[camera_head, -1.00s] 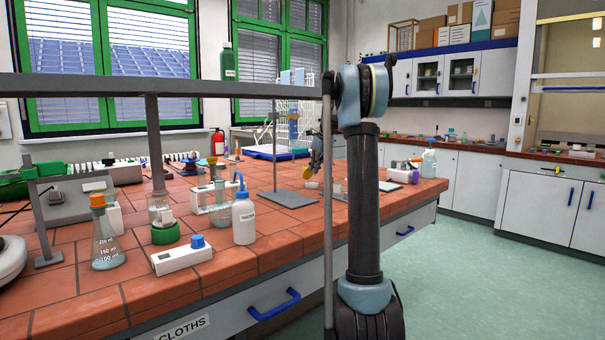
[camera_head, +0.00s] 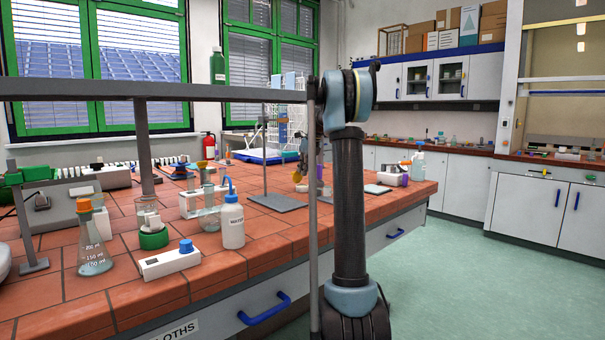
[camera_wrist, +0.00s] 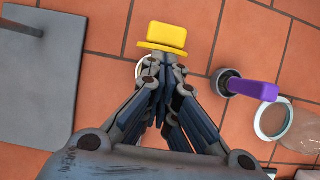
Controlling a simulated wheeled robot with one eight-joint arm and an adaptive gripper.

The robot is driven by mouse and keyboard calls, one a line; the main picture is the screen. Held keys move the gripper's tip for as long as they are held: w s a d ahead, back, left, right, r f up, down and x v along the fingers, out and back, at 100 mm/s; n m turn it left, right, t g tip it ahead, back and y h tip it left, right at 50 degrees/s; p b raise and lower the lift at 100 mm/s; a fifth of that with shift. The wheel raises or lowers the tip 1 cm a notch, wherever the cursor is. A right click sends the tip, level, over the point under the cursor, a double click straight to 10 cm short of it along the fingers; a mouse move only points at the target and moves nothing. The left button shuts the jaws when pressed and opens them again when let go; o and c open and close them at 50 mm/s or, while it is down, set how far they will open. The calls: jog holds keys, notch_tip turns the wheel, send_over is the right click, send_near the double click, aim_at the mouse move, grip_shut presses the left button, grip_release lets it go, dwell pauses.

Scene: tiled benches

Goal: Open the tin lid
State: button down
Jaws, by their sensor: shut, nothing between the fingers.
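In the wrist view, a yellow piece with a block-like grip above a flat rim (camera_wrist: 163,36) is just beyond my fingertips. It may be the tin lid, but I cannot tell for sure. A small part of a pale round rim (camera_wrist: 146,68) shows below it, mostly hidden by my fingers. My gripper (camera_wrist: 166,78) is shut and empty, its fingertips close to the yellow rim; contact cannot be told. In the head view my gripper (camera_head: 304,152) is small, over the far part of the tiled bench, partly hidden by my arm.
In the wrist view, a purple-handled item (camera_wrist: 252,92) and a round glass vessel (camera_wrist: 284,121) lie right, a grey plate (camera_wrist: 35,75) left. In the head view, a stand base (camera_head: 277,203), a white bottle (camera_head: 232,222) and a flask (camera_head: 93,245) stand nearer.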

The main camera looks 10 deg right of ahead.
jog(key=shift+r, duration=0.15)
jog(key=shift+r, duration=0.65)
